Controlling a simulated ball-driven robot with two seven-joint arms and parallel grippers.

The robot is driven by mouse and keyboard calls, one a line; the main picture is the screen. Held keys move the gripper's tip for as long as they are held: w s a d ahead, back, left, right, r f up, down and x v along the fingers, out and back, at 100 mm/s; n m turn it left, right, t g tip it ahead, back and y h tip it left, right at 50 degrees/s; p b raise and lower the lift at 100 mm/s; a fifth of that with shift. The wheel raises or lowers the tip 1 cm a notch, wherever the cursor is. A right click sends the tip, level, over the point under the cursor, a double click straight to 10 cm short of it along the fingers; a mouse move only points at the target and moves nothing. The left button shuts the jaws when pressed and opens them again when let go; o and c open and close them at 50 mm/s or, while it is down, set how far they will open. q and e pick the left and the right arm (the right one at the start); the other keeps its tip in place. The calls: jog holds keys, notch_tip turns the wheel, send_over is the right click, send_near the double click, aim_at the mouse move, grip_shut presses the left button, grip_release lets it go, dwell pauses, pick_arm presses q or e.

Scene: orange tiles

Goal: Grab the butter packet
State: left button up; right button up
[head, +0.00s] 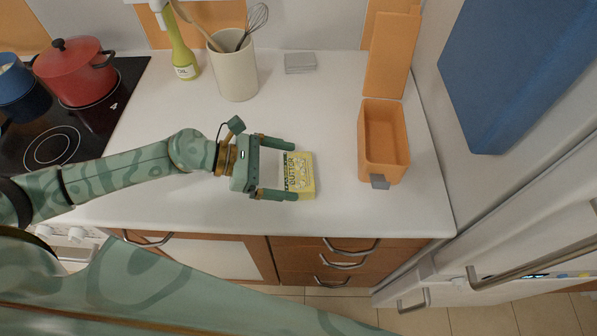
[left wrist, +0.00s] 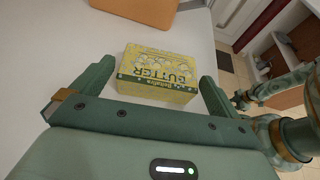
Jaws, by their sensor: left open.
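The butter packet (head: 301,175) is a yellow box with dark green print, lying on the white counter. My left gripper (head: 296,170) is open, with one finger on each side of the packet's near part in the head view. In the left wrist view, the packet (left wrist: 159,75) sits between the two open fingers of my left gripper (left wrist: 153,82), with visible gaps on both sides. Much of the packet extends past the fingertips. My right gripper is not in view.
An open orange container (head: 384,141) stands to the right. A utensil crock (head: 235,72), an oil bottle (head: 182,54) and a grey block (head: 300,63) are at the back. A red pot (head: 77,72) sits on the hob at left. Counter around the packet is clear.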

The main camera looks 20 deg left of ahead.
aim_at(295, 170)
pick_arm(q)
jog(key=x, duration=0.3)
jog(key=shift+r, duration=0.1)
jog(key=shift+w+d+f, duration=0.1)
jog(key=shift+d+f, duration=0.1)
jog(key=shift+d, duration=0.1)
jog(key=c, duration=0.9)
jog(key=shift+o, duration=0.2)
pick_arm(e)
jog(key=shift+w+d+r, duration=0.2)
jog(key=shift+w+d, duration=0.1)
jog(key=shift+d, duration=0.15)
pick_arm(q)
jog(key=shift+r, duration=0.1)
